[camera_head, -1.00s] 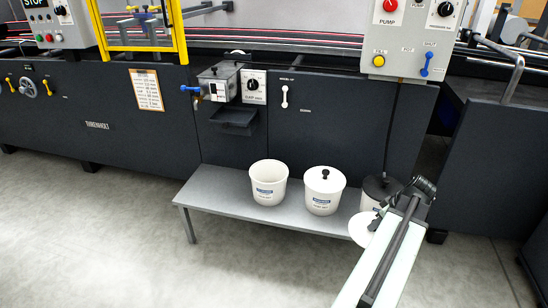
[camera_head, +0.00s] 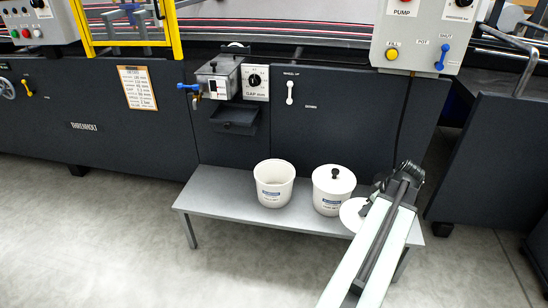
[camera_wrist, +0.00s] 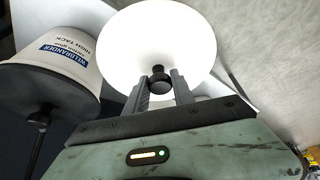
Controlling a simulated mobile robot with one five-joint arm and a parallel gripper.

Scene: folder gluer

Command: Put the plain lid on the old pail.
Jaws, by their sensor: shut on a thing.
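My gripper (camera_wrist: 158,90) is shut on the black knob of a plain white lid (camera_wrist: 160,35). In the head view the lid (camera_head: 353,214) is held at the right part of the bench, low in front of the pails. An open white pail (camera_head: 273,184) with a blue label stands on the bench, left of the lid. A second white pail (camera_head: 332,197) wears a white lid with a black knob.
The grey bench (camera_head: 215,190) has free room at its left end. The dark machine panel (camera_head: 315,125) rises behind it, with a small shelf (camera_head: 233,122) and a glue box (camera_head: 218,75). Open floor lies in front.

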